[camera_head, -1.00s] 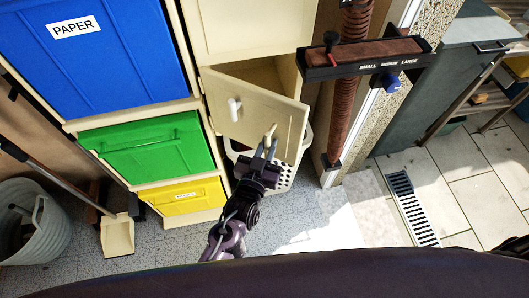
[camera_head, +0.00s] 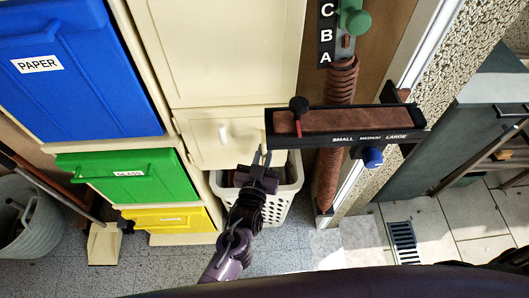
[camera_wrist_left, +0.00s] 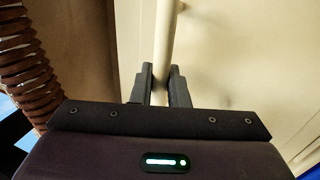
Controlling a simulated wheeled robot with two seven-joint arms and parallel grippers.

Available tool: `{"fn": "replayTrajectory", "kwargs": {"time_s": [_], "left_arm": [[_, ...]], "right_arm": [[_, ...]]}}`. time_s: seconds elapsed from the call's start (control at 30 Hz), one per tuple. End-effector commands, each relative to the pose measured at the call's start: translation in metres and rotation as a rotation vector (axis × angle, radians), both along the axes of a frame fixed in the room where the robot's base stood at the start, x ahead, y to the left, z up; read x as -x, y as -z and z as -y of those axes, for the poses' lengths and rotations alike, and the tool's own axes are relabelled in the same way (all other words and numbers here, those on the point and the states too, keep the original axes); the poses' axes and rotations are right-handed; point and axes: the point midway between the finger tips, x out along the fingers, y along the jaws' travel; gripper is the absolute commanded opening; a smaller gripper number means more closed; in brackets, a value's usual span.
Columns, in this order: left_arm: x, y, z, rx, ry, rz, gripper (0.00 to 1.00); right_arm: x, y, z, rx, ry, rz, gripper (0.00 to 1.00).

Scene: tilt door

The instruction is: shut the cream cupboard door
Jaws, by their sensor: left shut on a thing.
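The cream cupboard door (camera_head: 203,148) is a small panel below a taller cream cupboard front. It looks close to flush with the cupboard, but I cannot tell whether it is fully shut. My left gripper (camera_head: 262,156) is at the door's lower right part. In the left wrist view its fingers (camera_wrist_left: 160,88) are shut on a cream rod-like handle (camera_wrist_left: 164,45), with the cream panel (camera_wrist_left: 235,60) behind. The door's right end is partly hidden by the sizing shelf. My right gripper is not in view.
A white perforated basket (camera_head: 281,200) stands under the door. A dark shelf marked SMALL, MEDIUM, LARGE (camera_head: 345,127) juts out close right of my gripper. Blue (camera_head: 75,85), green (camera_head: 140,176) and yellow (camera_head: 170,219) bins stand at left.

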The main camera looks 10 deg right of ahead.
Motion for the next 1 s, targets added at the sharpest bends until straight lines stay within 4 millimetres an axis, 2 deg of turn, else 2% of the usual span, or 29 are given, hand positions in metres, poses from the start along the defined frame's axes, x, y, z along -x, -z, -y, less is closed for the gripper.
{"fn": "replayTrajectory", "kwargs": {"time_s": [0.07,0.1,0.2,0.47,0.57,0.9,1.0], "left_arm": [[0.001,0.002,0.002,0.000,0.004,-0.005,0.00],[0.001,0.002,0.002,0.000,0.004,-0.005,0.19],[0.001,0.002,0.001,0.000,0.003,-0.005,0.32],[0.001,0.002,0.000,0.000,0.000,-0.004,0.33],[0.006,0.003,-0.002,-0.001,0.000,-0.006,0.33],[0.058,0.004,-0.020,-0.001,0.003,-0.007,0.33],[0.068,0.003,-0.024,-0.001,0.002,-0.007,0.33]], "right_arm": [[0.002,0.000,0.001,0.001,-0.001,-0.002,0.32],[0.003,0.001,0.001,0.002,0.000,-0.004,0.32],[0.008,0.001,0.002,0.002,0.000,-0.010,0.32],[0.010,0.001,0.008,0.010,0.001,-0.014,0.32],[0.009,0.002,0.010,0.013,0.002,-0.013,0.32],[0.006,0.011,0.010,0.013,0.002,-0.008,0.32],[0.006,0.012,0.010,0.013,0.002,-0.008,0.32]]}}
